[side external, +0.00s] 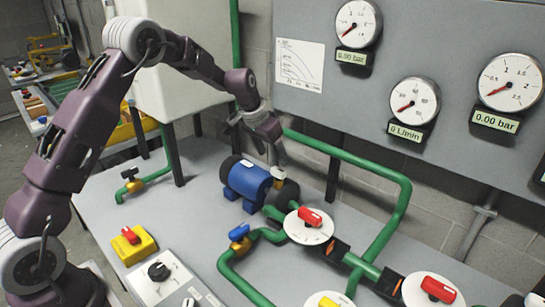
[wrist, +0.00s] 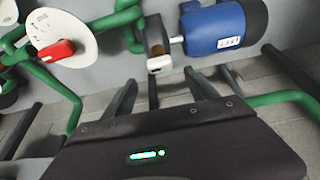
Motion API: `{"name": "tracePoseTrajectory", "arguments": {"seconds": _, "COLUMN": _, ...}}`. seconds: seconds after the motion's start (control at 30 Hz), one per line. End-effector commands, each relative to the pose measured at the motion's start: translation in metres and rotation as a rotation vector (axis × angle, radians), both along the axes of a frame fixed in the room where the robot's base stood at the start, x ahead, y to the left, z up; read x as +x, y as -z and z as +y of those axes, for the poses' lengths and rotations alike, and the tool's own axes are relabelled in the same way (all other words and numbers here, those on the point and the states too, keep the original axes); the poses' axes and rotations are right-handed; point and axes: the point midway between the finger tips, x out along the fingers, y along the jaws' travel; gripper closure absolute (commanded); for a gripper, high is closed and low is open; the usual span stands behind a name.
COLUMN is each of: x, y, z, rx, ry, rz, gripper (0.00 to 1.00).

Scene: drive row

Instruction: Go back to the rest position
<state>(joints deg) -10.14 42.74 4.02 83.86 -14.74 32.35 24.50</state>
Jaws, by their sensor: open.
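My gripper (side external: 279,158) is above the bench, close over the right end of the blue motor (side external: 247,181) in the side view. In the wrist view my gripper (wrist: 165,95) has its fingers apart with nothing held between them. The blue motor (wrist: 213,27) lies beyond the fingers there, with a grey pump part with a pale cap (wrist: 159,63) at its shaft end. I cannot tell from these views whether a finger touches the cap.
Green pipes (side external: 400,205) rise behind the pump. Red-handled valves on white dials (side external: 296,232) stand to the right, and a blue-handled valve (side external: 239,233) in front. A yellow switch box (side external: 134,247) and a knob panel (side external: 160,278) sit at front left. Gauges (side external: 510,82) hang on the panel behind.

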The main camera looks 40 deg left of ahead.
Motion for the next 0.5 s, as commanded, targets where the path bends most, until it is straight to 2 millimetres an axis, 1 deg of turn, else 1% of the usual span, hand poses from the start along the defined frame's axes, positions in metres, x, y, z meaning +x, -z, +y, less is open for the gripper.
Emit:
{"name": "tracePoseTrajectory", "arguments": {"seconds": 0.1, "x": 0.0, "y": -0.001, "z": 0.0, "rx": 0.0, "ry": 0.0, "rz": -0.001, "gripper": 0.33}}
{"name": "tracePoseTrajectory", "arguments": {"seconds": 0.17, "x": -0.006, "y": -0.013, "z": -0.005, "rx": -0.002, "ry": 0.001, "rz": -0.006, "gripper": 0.33}}
{"name": "tracePoseTrajectory", "arguments": {"seconds": 0.23, "x": -0.026, "y": -0.046, "z": -0.016, "rx": -0.007, "ry": 0.002, "rz": -0.019, "gripper": 0.33}}
{"name": "tracePoseTrajectory", "arguments": {"seconds": 0.27, "x": -0.04, "y": -0.065, "z": -0.024, "rx": -0.011, "ry": 0.004, "rz": -0.025, "gripper": 0.33}}
{"name": "tracePoseTrajectory", "arguments": {"seconds": 0.3, "x": -0.063, "y": -0.091, "z": -0.036, "rx": -0.016, "ry": 0.004, "rz": -0.033, "gripper": 0.33}}
{"name": "tracePoseTrajectory", "arguments": {"seconds": 0.37, "x": -0.107, "y": -0.125, "z": -0.053, "rx": -0.023, "ry": 0.006, "rz": -0.042, "gripper": 0.33}}
{"name": "tracePoseTrajectory", "arguments": {"seconds": 0.4, "x": -0.138, "y": -0.143, "z": -0.063, "rx": -0.026, "ry": 0.007, "rz": -0.048, "gripper": 0.33}}
{"name": "tracePoseTrajectory", "arguments": {"seconds": 0.47, "x": -0.187, "y": -0.163, "z": -0.077, "rx": -0.028, "ry": 0.009, "rz": -0.057, "gripper": 0.33}}
{"name": "tracePoseTrajectory", "arguments": {"seconds": 0.5, "x": -0.22, "y": -0.173, "z": -0.084, "rx": -0.027, "ry": 0.008, "rz": -0.064, "gripper": 0.33}}
